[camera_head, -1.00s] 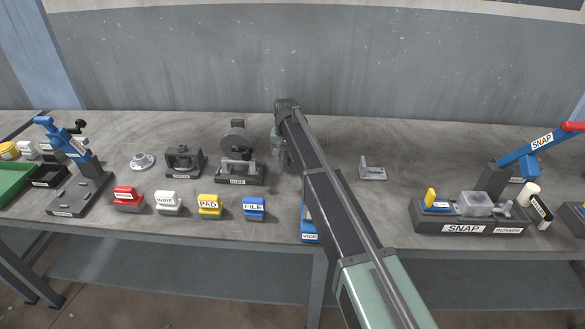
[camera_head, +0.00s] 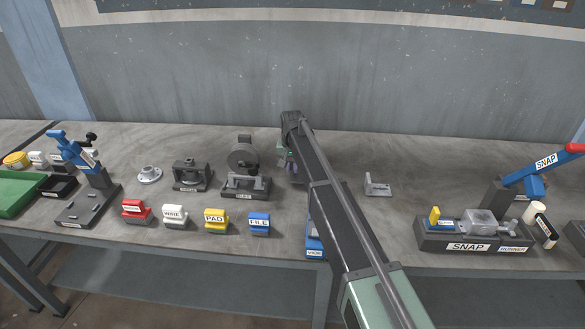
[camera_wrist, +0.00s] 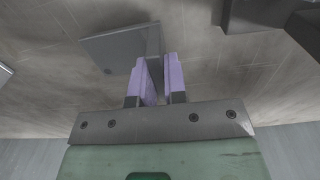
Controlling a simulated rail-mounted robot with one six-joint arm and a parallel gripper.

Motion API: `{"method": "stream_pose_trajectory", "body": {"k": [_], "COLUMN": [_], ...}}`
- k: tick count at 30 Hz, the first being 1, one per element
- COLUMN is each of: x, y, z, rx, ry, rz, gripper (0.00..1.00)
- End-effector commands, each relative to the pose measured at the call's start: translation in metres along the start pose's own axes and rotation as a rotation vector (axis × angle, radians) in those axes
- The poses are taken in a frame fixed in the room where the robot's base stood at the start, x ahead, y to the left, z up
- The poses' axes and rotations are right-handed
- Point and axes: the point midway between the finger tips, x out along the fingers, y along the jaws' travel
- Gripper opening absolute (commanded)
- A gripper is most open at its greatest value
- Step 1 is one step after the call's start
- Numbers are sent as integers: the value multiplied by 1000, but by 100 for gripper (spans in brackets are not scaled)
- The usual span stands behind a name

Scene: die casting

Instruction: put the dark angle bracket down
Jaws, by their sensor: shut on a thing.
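The dark angle bracket (camera_wrist: 115,48) shows in the wrist view as a dark grey plate with an upright flange between the purple fingers. My gripper (camera_wrist: 160,75) is shut on that flange. The plate spreads to the left of the fingers, over the bench top. I cannot tell whether it touches the bench or hangs just above it. In the head view my arm hides the bracket and most of my gripper, at the back middle of the bench (camera_head: 335,150).
A dark base (camera_wrist: 260,12) is near the gripper at the wrist view's top right. A grinder-like wheel fixture (camera_head: 245,185) stands left of my arm. A light grey angle piece (camera_head: 377,187) lies to the right, with clear bench around it. The SNAP fixture (camera_head: 470,240) is farther right.

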Motion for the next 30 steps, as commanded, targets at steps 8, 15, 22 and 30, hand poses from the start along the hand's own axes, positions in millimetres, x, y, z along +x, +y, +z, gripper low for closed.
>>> {"method": "stream_pose_trajectory", "body": {"k": [8,15,22,30], "x": [-90,-165,-185,-190], "y": [0,0,0,1], "z": [0,0,0,0], "rx": [0,0,0,1], "ry": [0,0,0,0], "rz": [0,0,0,0], "gripper": [0,0,0,0]}}
